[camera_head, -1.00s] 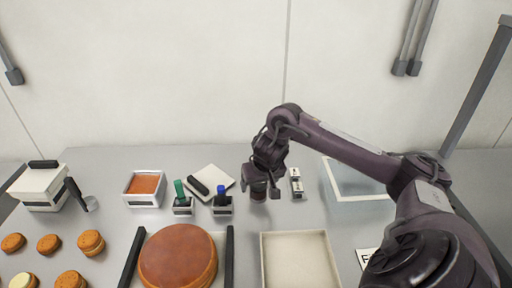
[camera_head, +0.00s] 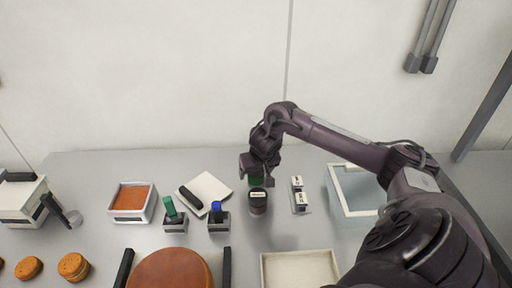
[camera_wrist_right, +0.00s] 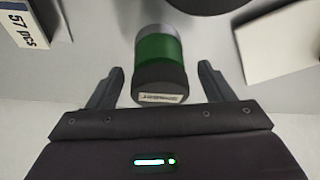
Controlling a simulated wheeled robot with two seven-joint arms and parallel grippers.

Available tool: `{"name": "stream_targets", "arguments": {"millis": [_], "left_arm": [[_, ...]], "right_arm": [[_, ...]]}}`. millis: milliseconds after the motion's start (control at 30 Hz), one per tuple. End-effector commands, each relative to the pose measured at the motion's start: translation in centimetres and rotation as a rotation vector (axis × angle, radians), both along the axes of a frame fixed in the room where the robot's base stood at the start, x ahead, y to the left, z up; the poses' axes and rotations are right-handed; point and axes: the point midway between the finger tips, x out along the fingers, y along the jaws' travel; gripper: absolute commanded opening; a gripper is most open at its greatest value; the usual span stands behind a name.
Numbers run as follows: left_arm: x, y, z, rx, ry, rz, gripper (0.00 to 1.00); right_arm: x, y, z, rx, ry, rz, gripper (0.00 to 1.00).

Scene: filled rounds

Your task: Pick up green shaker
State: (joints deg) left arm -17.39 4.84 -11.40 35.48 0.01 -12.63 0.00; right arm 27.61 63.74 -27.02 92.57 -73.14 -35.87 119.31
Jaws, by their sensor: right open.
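The green shaker (camera_wrist_right: 158,60) shows in the right wrist view with a green body, a grey end and a dark labelled cap. It lies between the two spread fingers of my right gripper (camera_wrist_right: 160,85), with a gap on each side. In the head view only a small green patch of the shaker (camera_head: 256,181) shows behind the right gripper (camera_head: 258,170), which hides the rest. The right gripper is open and empty. My left gripper is not in view.
A dark-lidded jar (camera_head: 258,203) stands close in front of the shaker. A white labelled block (camera_head: 299,196) is to the right. Green- and blue-topped holders (camera_head: 175,224) and a white pad (camera_head: 220,185) are to the left. A beige tray (camera_head: 264,270) lies in front.

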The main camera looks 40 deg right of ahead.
Motion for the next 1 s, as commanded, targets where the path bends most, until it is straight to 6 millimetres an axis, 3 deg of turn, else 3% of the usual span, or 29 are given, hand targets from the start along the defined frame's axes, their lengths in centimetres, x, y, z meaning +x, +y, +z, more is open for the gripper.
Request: {"name": "stream_targets", "arguments": {"millis": [133,400,800,1000], "left_arm": [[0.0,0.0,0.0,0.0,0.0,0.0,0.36],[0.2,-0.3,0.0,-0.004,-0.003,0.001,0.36],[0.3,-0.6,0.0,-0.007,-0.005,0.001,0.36],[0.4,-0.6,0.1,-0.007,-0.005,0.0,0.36]], "right_arm": [[0.6,-0.3,-1.6,0.0,0.001,-0.001,0.75],[0.7,-0.3,-1.9,-0.001,-0.002,0.0,0.75],[0.7,-0.4,-1.9,0.0,-0.001,0.0,0.24],[0.7,-0.4,-1.8,0.0,-0.002,-0.001,0.24]]}}
